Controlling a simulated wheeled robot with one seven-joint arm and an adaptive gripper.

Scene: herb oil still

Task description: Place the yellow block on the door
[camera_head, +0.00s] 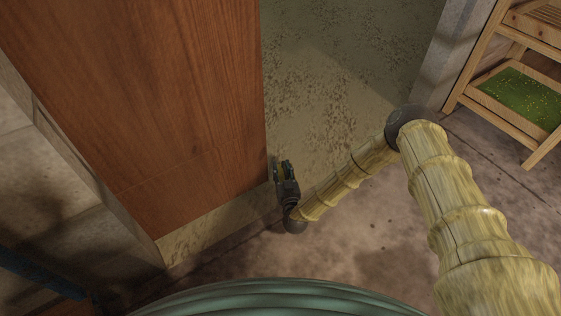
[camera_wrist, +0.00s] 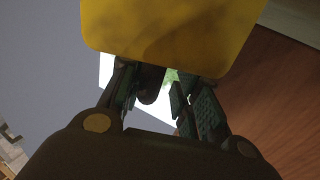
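The yellow block (camera_wrist: 170,30) fills the top middle of the wrist view. My gripper (camera_wrist: 165,88) is shut on it; the block hides the fingertips. The door (camera_head: 150,90) takes up the left of the head view, and brown wood (camera_wrist: 280,95) shows at the right of the wrist view. I cannot tell whether the block touches the door.
A speckled greenish floor (camera_head: 340,70) lies open through the doorway. A stone door post (camera_head: 448,50) stands right of it. A wooden shelf rack (camera_head: 510,85) with a green tray stands at the far right. A stone wall (camera_head: 60,190) is at the left.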

